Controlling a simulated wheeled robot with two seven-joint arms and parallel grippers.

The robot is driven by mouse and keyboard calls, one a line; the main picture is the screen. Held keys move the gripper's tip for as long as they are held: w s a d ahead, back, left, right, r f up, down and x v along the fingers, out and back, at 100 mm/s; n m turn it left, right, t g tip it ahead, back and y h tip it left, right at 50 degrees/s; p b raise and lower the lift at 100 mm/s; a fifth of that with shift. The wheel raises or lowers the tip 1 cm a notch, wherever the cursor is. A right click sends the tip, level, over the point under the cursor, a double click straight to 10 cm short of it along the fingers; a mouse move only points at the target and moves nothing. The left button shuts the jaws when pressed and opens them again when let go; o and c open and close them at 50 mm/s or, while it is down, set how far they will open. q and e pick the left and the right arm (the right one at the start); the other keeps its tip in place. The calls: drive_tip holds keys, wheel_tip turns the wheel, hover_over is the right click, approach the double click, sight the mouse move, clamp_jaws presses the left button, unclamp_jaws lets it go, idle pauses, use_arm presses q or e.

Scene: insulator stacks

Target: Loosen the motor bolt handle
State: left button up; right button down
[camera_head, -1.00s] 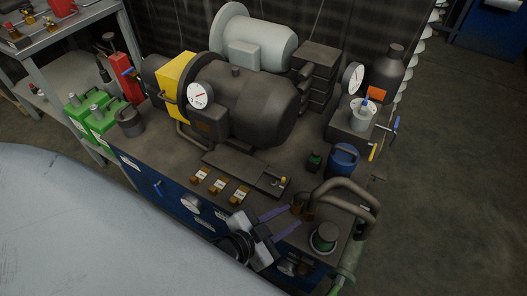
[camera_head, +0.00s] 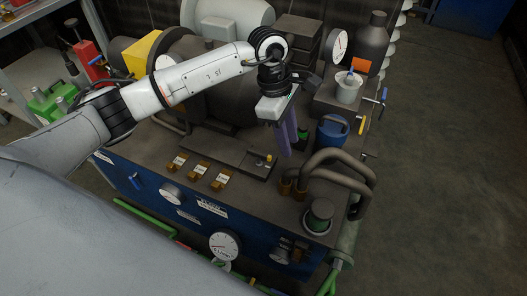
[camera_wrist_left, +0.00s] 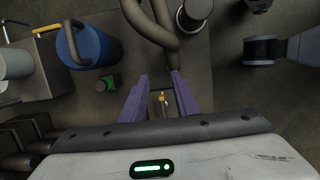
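A small yellow knob (camera_head: 268,158) stands on the end of a dark flat plate (camera_head: 235,152) in front of the motor (camera_head: 205,85); it may be the bolt handle. My left gripper (camera_head: 293,147) hangs above the bench with its purple fingers pointing down, just right of the knob in the head view. In the left wrist view the two fingers (camera_wrist_left: 160,92) are apart, with nothing held between them. I cannot tell any contact. My right gripper is not clearly seen.
A blue can (camera_head: 331,132) is close behind. Several small brass switches (camera_head: 198,172) sit left of the knob.

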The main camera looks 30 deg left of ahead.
sight(264, 155)
use_arm(q)
drive_tip(key=a+y, duration=0.3)
drive_tip(key=a, duration=0.4)
drive_tip(key=f, duration=0.7)
drive_tip(key=shift+w+f+b, duration=0.2)
drive_tip(key=shift+w+b, duration=0.1)
drive_tip(key=shift+b, duration=0.1)
drive_tip(key=shift+f, duration=0.85)
drive_tip(key=shift+c, duration=0.3)
clamp_jaws()
